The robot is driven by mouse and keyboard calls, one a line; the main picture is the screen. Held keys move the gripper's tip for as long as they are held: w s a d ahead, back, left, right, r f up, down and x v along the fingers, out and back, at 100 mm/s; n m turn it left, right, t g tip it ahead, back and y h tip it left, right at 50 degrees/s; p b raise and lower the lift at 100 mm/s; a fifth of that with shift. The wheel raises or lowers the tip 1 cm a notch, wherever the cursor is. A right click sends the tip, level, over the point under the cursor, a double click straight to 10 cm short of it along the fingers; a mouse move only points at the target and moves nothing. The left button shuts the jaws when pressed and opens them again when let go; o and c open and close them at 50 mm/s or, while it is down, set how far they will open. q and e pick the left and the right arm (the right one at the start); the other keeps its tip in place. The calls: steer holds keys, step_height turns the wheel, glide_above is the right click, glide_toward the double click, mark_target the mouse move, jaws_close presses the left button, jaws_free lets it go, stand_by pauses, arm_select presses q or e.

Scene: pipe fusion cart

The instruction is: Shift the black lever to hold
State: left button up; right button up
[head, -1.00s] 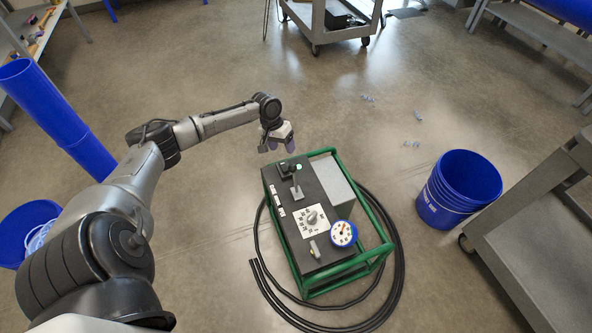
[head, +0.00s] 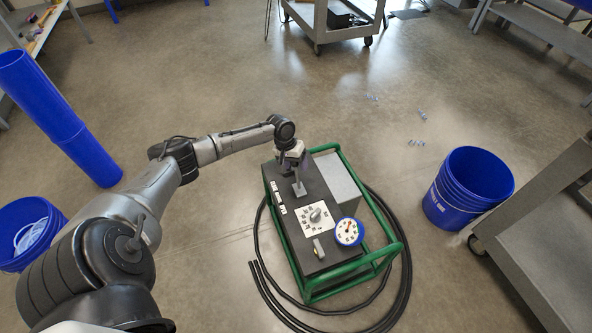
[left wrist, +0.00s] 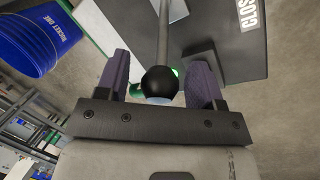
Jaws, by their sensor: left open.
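The black lever shows in the left wrist view as a round black knob (left wrist: 160,82) on a grey rod. In the head view my left gripper covers it at the far end of the dark control panel (head: 317,232). My left gripper (head: 289,168) is over that end of the panel. In the left wrist view its two purple fingers stand open (left wrist: 158,84), one on each side of the knob, with gaps visible. A green glow shows behind the knob. The lever's position marks cannot be read. My right gripper is not in view.
The panel sits in a green tube frame (head: 372,262) with a dial (head: 316,215), a round gauge (head: 348,232) and a small grey lever (head: 299,188). Black hose (head: 258,252) coils around it on the floor. A blue bucket (head: 468,190) and grey cart (head: 540,235) stand right.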

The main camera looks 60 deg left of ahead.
arm_select(q)
steer(key=shift+w+d+f, duration=0.1)
steer(key=shift+f, duration=0.55)
steer(key=shift+c, duration=0.3)
jaws_close()
